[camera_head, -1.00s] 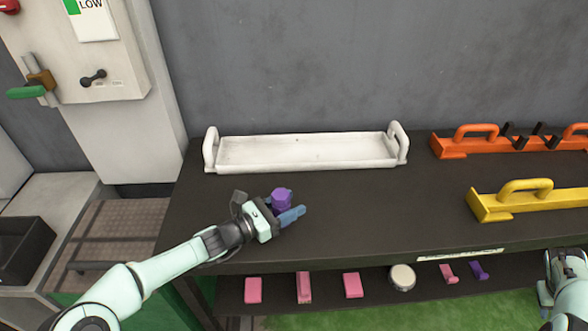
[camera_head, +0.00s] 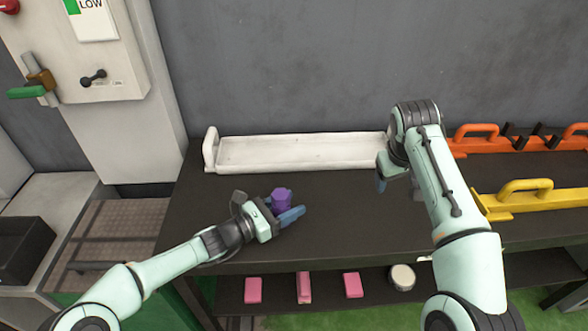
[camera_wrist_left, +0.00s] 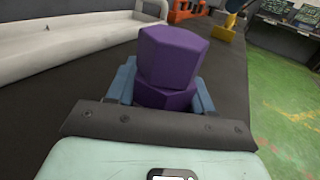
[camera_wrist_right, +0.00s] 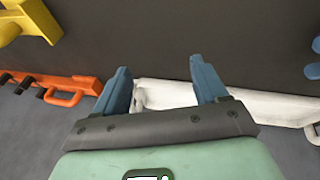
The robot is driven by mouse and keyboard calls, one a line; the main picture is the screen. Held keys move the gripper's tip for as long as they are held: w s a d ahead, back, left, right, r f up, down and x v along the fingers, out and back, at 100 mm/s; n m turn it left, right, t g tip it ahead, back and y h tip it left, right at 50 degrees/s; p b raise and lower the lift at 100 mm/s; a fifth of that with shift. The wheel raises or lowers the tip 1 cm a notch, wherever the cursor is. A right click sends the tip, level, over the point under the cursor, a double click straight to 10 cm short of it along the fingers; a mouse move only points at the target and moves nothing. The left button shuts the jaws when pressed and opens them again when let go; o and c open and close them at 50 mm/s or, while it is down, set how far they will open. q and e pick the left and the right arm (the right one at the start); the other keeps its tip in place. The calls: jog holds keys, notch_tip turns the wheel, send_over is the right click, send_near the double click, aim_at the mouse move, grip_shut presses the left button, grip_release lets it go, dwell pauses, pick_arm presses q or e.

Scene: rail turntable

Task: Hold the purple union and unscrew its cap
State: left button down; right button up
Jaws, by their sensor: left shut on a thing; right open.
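The purple union (camera_head: 282,201) stands upright on the dark bench, in front of the white tray. Its hexagonal cap (camera_wrist_left: 172,55) sits on top of the lower hexagonal body (camera_wrist_left: 166,97) in the left wrist view. My left gripper (camera_head: 284,213) is shut on the lower body, with a blue finger on either side. My right gripper (camera_head: 396,184) is to the right of the union, over the bench near the tray's right end. In the right wrist view its blue fingers (camera_wrist_right: 160,88) are apart with nothing between them.
A white tray (camera_head: 300,163) lies along the back of the bench. An orange carrier (camera_head: 480,145) and a yellow carrier (camera_head: 525,203) are at the right. Pink blocks (camera_head: 303,287) and a round white part (camera_head: 402,277) lie on the lower shelf. The bench between the grippers is clear.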

jog(key=a+r+n+y, duration=0.2)
jog(key=a+r, duration=0.1)
jog(key=a, duration=0.8)
jog(key=n+y, duration=0.2)
send_near(284, 195)
jog(key=x, duration=0.9)
jog(key=shift+s+a+f, duration=0.15)
jog(key=shift+a, duration=0.1)
jog(key=c, duration=1.2)
jog(key=n, duration=0.1)
jog(key=n+y, duration=0.1)
jog(key=shift+d+n, duration=0.2)
jog(key=shift+n, duration=0.1)
jog(key=n, duration=0.1)
jog(key=n+g+y, duration=0.1)
jog(key=n, duration=0.1)
jog(key=shift+w+n, duration=0.2)
jog(key=shift+n, duration=0.1)
